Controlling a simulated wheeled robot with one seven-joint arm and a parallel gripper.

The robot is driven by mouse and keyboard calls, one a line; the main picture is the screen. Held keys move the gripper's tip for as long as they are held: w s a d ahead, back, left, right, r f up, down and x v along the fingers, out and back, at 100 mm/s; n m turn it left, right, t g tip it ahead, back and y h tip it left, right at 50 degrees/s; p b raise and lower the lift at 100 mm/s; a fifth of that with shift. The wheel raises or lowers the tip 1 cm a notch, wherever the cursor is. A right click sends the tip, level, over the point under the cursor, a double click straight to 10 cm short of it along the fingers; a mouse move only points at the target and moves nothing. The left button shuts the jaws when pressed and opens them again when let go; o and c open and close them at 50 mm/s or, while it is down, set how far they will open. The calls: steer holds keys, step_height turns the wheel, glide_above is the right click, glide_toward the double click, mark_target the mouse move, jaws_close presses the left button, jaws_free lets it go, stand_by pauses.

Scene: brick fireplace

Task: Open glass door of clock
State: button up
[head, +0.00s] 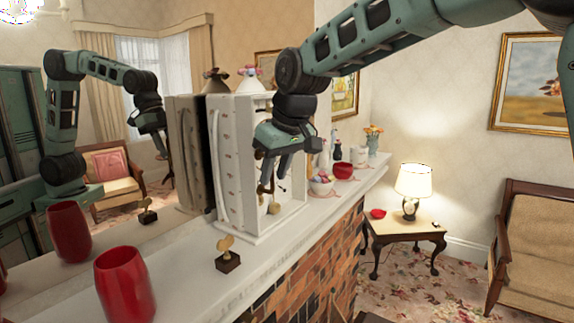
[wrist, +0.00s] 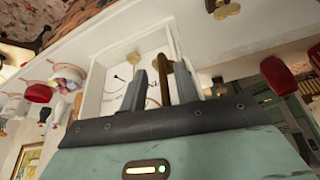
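The clock (head: 240,205) is a tall white case standing upright on the mantel. Its side has small printed motifs and a curved white bar. My gripper (head: 270,180) is in front of the clock's face, pointing down, and hides much of it. In the wrist view the case (wrist: 92,95) shows a pale interior, thin dark hands and a gold round piece. My gripper (wrist: 160,80) has its fingers apart there. A brown-gold upright piece (wrist: 167,85) appears between them, nearer the right finger; I cannot tell whether it touches. The glass itself cannot be made out.
A red vase (head: 125,285) and a small gold ornament on a dark base (head: 228,255) stand on the mantel (head: 185,270) in front. A bowl (head: 321,185) and a red cup (head: 343,170) stand beyond the clock. A mirror behind reflects my arm.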

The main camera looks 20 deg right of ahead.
steer(key=c, duration=0.6)
steer(key=shift+a, duration=0.1)
jaws_close()
